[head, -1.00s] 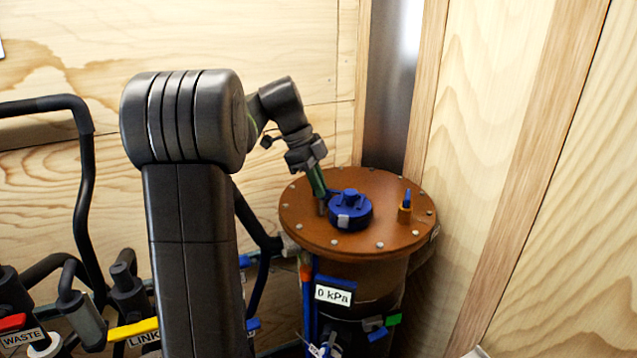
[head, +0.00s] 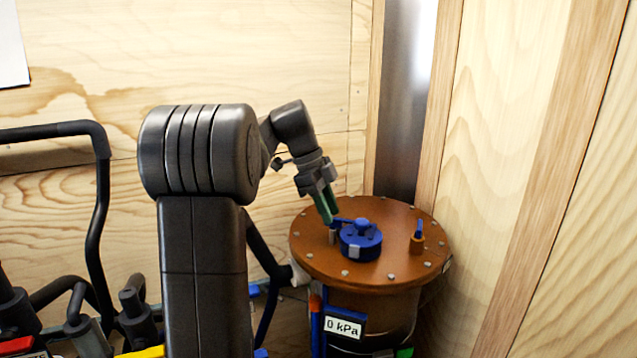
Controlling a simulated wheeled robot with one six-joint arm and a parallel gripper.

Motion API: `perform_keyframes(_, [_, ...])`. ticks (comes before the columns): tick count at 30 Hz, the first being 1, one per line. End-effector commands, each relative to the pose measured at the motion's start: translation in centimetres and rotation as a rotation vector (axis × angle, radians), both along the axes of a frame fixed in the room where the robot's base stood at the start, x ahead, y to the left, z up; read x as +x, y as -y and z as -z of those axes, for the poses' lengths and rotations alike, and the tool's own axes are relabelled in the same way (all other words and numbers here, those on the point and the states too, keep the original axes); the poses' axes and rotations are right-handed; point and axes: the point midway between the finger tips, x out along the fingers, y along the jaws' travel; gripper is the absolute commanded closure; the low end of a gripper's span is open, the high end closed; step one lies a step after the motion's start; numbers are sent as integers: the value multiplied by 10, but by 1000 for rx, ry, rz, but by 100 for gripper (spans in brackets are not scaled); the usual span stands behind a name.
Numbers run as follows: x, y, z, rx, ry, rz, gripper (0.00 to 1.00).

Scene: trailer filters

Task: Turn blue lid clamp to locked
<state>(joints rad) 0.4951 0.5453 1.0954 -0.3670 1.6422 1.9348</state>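The blue lid clamp (head: 361,241) is a round knob with a short arm pointing left, on top of the brown round lid (head: 393,215). A pale grey patch shows on the clamp's near side. My gripper (head: 332,220) has green fingers and points down at the left end of the clamp's arm, touching it or very near. The fingers overlap in this view, so I cannot tell whether they are open or shut on the arm.
A small blue-topped brass fitting (head: 418,234) stands on the lid to the right. A "0 kPa" display (head: 343,327) is on the drum's front. Black pipes (head: 102,190) are at left. Wooden walls close in behind and right.

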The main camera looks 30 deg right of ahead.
Motion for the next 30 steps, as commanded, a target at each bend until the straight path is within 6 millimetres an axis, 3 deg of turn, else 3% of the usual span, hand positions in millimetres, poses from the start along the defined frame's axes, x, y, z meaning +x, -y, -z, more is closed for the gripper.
perform_keyframes(9, [21, -17, -64, -3, 5, -1, 70])
perform_keyframes(15, [31, -26, -96, -2, 3, 0, 70])
perform_keyframes(21, [35, -30, -112, -1, 2, 0, 70])
perform_keyframes(30, [36, -31, -115, 0, 0, 1, 70])
